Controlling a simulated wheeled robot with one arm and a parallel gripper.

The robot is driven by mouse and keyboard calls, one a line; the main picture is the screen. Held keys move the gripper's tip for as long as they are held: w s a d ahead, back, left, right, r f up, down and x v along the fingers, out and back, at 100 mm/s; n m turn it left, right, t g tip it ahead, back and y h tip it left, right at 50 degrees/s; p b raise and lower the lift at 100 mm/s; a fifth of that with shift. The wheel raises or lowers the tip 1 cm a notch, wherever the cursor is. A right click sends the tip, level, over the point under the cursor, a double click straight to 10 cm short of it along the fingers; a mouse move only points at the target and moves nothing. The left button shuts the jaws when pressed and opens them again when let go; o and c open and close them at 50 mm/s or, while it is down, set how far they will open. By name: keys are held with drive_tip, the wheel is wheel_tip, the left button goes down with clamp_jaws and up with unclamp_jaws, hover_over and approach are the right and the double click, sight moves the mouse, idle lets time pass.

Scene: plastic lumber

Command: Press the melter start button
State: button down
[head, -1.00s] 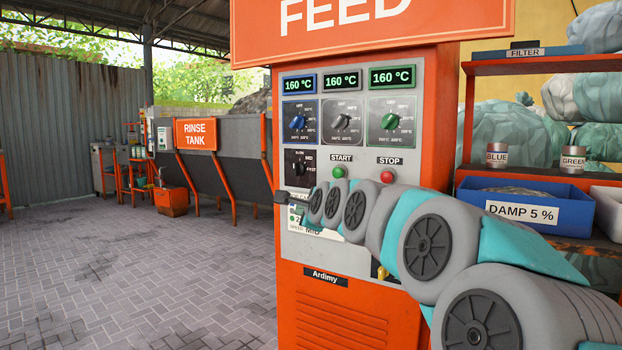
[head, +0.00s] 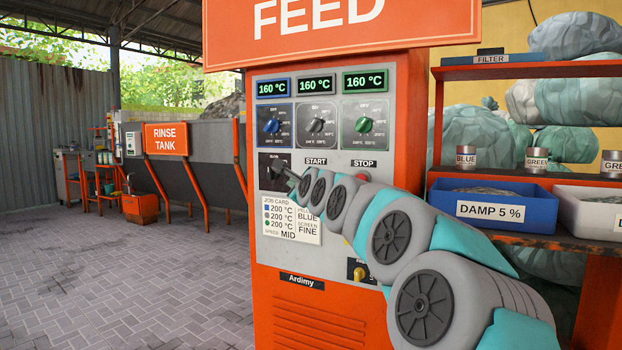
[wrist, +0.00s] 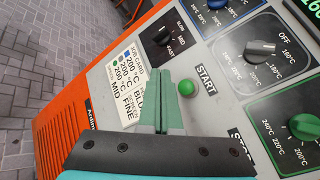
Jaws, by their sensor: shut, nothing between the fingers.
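The orange and grey control panel stands in front of me. The green start button (wrist: 187,87) shows under its START label in the wrist view. In the head view my arm hides it; only the START label (head: 316,162) shows. My gripper (head: 283,170) is shut and empty, in front of the panel near the speed knob (wrist: 160,36). In the wrist view its fingers (wrist: 162,58) lie side by side, with the button just right of them. I cannot tell whether they touch the panel. The red stop button (head: 362,177) is partly hidden behind my arm.
Three dials, blue (head: 272,126), grey (head: 316,125) and green (head: 363,124), sit under displays reading 160 °C. A job card (head: 291,218) lists 200 °C and MID speed. A shelf with a blue DAMP bin (head: 492,209) stands right. The paved floor at left is clear.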

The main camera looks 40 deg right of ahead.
drive_tip(key=w+d+p, duration=0.1)
drive_tip(key=w+d, duration=0.1)
drive_tip(key=d, duration=0.4)
drive_tip(key=shift+w+d, duration=0.4)
idle(1.8)
drive_tip(key=shift+w+d+p, duration=0.15)
drive_tip(key=shift+d+p, duration=0.15)
drive_tip(key=shift+d, duration=0.1)
drive_tip(key=shift+w+d, duration=0.2)
drive_tip(key=shift+d, duration=0.25)
idle(0.8)
drive_tip(key=shift+a, duration=0.1)
drive_tip(key=shift+s+a+f+p, duration=0.1)
drive_tip(key=shift+s+a+p, duration=0.3)
drive_tip(key=shift+a, duration=0.35)
